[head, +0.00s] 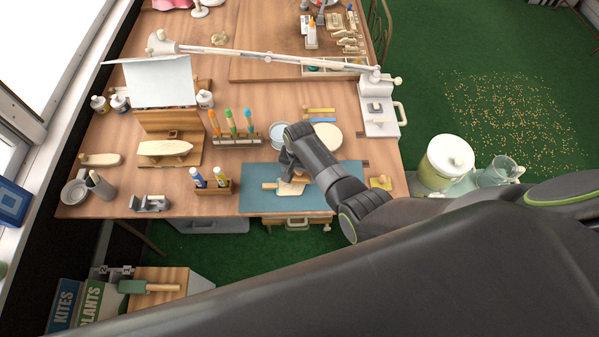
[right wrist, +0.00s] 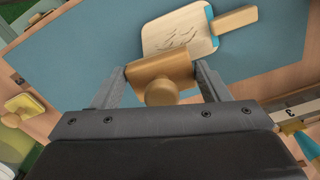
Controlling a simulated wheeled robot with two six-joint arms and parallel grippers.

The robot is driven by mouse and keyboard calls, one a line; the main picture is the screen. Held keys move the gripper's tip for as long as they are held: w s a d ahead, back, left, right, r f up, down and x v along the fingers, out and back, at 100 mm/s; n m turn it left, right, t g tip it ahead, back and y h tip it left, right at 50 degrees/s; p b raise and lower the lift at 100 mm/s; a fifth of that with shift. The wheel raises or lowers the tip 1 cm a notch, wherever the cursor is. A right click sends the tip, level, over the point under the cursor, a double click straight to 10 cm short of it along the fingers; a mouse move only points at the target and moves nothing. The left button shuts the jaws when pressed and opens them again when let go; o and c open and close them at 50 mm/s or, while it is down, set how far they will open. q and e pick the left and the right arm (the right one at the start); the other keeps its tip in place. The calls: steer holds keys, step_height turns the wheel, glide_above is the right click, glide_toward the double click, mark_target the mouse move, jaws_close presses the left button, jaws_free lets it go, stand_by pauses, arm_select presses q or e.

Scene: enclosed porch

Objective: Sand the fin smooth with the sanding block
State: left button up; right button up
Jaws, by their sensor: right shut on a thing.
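My right gripper (head: 290,160) is over the blue mat (head: 257,202) on the wooden bench. In the right wrist view, its fingers (right wrist: 157,82) are shut on the sanding block (right wrist: 158,66), a wooden block with a round knob. The fin (right wrist: 176,36) is a pale, flat wooden piece with dark scratch-like marks. It lies on the mat, with a narrow wooden handle-like piece at one end, and also shows in the head view (head: 292,189). The block overlaps the fin's near edge in the wrist view; I cannot tell whether they touch. My left gripper is not in view.
A yellow block with a knob (head: 380,182) sits right of the mat. A holder with small bottles (head: 213,187) stands at the mat's left. A brush rack (head: 236,140) and a round pale disc (head: 327,138) are behind. A lamp arm (head: 270,55) crosses the bench.

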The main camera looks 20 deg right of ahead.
steer(key=shift+f+b, duration=0.65)
steer(key=shift+f, duration=0.2)
steer(key=shift+s, duration=0.1)
